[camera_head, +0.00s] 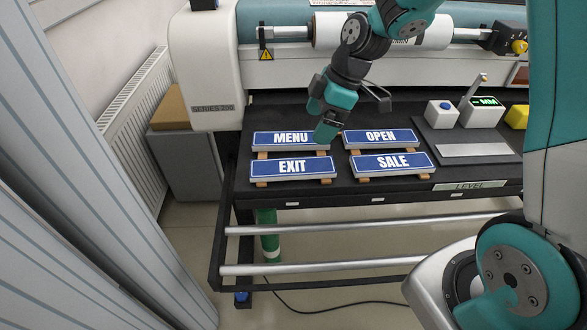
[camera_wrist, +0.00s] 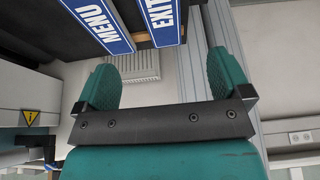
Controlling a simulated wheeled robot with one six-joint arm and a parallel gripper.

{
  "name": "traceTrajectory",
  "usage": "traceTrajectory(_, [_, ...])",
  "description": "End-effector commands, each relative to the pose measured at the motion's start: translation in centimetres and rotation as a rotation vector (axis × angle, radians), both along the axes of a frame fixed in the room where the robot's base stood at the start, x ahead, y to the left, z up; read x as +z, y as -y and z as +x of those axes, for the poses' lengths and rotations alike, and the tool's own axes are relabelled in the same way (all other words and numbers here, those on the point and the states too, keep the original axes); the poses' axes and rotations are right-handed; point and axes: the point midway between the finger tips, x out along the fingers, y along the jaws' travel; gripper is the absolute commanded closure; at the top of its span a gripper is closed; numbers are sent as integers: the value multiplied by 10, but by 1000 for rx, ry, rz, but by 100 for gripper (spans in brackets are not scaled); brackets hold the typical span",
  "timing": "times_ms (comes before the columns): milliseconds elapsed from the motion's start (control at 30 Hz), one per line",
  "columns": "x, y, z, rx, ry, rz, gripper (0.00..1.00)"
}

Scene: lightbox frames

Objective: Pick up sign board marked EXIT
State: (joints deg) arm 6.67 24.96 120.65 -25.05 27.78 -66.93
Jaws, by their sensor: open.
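The EXIT sign board (camera_head: 293,168) is a blue plate with white letters, lying flat on small wooden blocks at the front left of the black table. In the wrist view the EXIT board (camera_wrist: 163,20) shows at the top, cut off by the frame edge. My gripper (camera_head: 325,132) is above the table, near the right ends of the MENU and EXIT boards, apart from the EXIT board. In the wrist view my gripper (camera_wrist: 165,88) has its two teal fingers wide apart with nothing between them.
The MENU board (camera_head: 290,139) lies behind EXIT, the OPEN board (camera_head: 380,138) and SALE board (camera_head: 392,164) to the right. A scale-like device (camera_head: 482,111) stands further right. A large roller machine (camera_head: 280,68) runs along the back. The table's front edge is close to EXIT.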

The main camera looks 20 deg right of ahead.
Motion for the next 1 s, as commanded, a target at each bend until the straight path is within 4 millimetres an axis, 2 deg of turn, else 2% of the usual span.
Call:
traceTrajectory(100, [-26,-11,1,3,-8,-1,4])
traceTrajectory(300, [-59,-25,6,1,-5,0,4])
traceTrajectory(567, [-77,-32,8,1,-5,0,4])
traceTrajectory(833, [-112,-45,12,1,-4,0,4])
traceTrajectory(1000, [-118,-47,13,-1,-2,-1,4])
